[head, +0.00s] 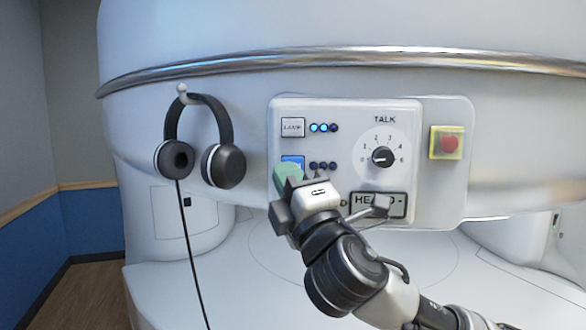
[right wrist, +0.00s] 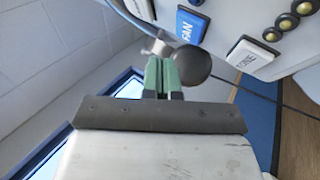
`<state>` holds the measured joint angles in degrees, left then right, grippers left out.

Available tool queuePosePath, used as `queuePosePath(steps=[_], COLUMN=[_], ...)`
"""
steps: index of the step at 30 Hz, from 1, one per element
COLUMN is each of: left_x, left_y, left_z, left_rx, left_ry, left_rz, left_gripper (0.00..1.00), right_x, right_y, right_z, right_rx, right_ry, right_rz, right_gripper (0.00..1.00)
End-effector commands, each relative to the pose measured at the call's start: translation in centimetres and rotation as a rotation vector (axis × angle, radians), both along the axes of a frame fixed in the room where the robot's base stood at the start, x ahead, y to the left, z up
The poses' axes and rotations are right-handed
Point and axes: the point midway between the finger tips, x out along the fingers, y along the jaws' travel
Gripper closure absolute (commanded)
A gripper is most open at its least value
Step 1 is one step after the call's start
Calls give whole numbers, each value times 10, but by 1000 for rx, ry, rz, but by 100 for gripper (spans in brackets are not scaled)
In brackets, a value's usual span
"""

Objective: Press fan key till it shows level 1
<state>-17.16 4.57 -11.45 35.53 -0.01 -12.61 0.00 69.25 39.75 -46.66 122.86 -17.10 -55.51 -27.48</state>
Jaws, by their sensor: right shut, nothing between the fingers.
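The control panel (head: 345,110) is white and fixed to the magnet's front. The blue FAN key (head: 292,160) sits in its left column, its lower part hidden behind my gripper; its label reads in the right wrist view (right wrist: 190,25). The small lights (head: 322,166) beside it look dark. My right gripper (head: 285,172) has green fingers, shut and empty, in front of the lower part of the FAN key. In the right wrist view the fingertips (right wrist: 161,60) appear short of the key; touch cannot be told. My left gripper is not in view.
Above is the LAMP key (head: 292,127) with lit blue lights. A TONE key (right wrist: 252,56) lies beside FAN in the wrist view. Headphones (head: 222,120) hang left.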

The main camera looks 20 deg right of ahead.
Motion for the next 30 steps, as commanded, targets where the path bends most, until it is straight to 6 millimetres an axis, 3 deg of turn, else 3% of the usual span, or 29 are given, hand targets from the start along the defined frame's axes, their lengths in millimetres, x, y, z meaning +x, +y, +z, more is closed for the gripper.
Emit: queuePosePath(steps=[7, 30], left_x=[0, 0], left_y=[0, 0], left_z=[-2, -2], left_rx=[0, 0], left_ry=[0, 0], left_rz=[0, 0], left_gripper=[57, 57], right_x=[14, 15], right_y=[-6, -6], right_z=[0, 0], right_rx=[1, 0], right_ry=[0, 0], right_rz=[1, 1], right_gripper=[100, 100])
